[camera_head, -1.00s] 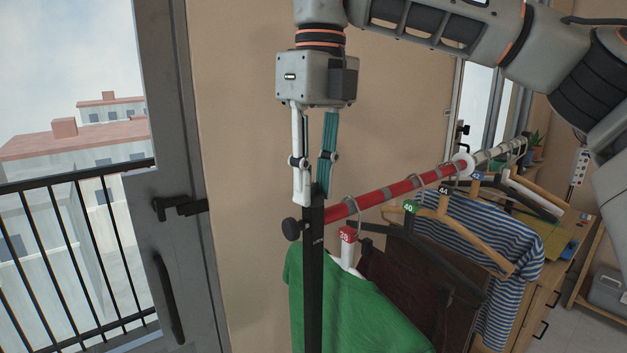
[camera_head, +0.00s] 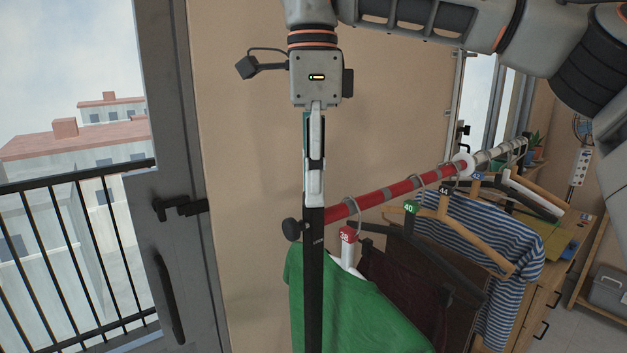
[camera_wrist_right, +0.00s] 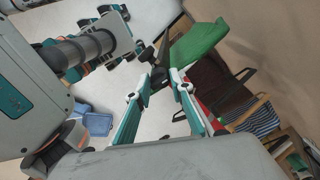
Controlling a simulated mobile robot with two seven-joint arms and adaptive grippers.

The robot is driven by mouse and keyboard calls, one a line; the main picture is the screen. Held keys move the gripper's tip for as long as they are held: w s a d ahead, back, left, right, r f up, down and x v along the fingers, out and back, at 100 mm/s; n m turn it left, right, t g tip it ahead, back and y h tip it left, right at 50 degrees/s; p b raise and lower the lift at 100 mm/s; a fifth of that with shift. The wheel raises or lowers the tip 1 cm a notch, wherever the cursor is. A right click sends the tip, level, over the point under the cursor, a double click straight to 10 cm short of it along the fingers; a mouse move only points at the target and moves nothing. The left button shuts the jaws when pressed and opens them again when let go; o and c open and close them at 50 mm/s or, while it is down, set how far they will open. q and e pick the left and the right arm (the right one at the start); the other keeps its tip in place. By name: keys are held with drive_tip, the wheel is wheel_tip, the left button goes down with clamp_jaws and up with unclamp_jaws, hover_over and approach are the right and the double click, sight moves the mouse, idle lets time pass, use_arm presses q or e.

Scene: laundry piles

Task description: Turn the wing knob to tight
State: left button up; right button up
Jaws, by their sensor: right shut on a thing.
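A black upright post (camera_head: 314,265) carries one end of the red clothes rail (camera_head: 385,193). My right gripper (camera_head: 313,200) points straight down over the post's top, with one finger in front of the other in the head view. It is shut on the wing knob there, which the fingers hide in that view. In the right wrist view the fingertips (camera_wrist_right: 165,76) close around a dark part at the post top. A round black side knob (camera_head: 291,229) sticks out to the left of the post, apart from the fingers. My left gripper is not in view.
A green shirt (camera_head: 340,305) hangs close beside the post. A striped shirt (camera_head: 490,240) and several hangers follow along the rail. A balcony door (camera_head: 180,270) stands at left. The plain wall (camera_head: 250,130) lies behind the gripper.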

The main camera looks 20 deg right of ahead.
drive_tip(key=shift+n, duration=0.6)
drive_tip(key=o, duration=1.1)
drive_tip(key=shift+r, duration=0.1)
drive_tip(key=r, duration=0.8)
drive_tip(key=w+r, duration=0.1)
drive_tip(key=r, duration=0.2)
drive_tip(key=shift+r, duration=0.4)
drive_tip(key=shift+s+f, duration=0.1)
drive_tip(key=shift+s, duration=0.05)
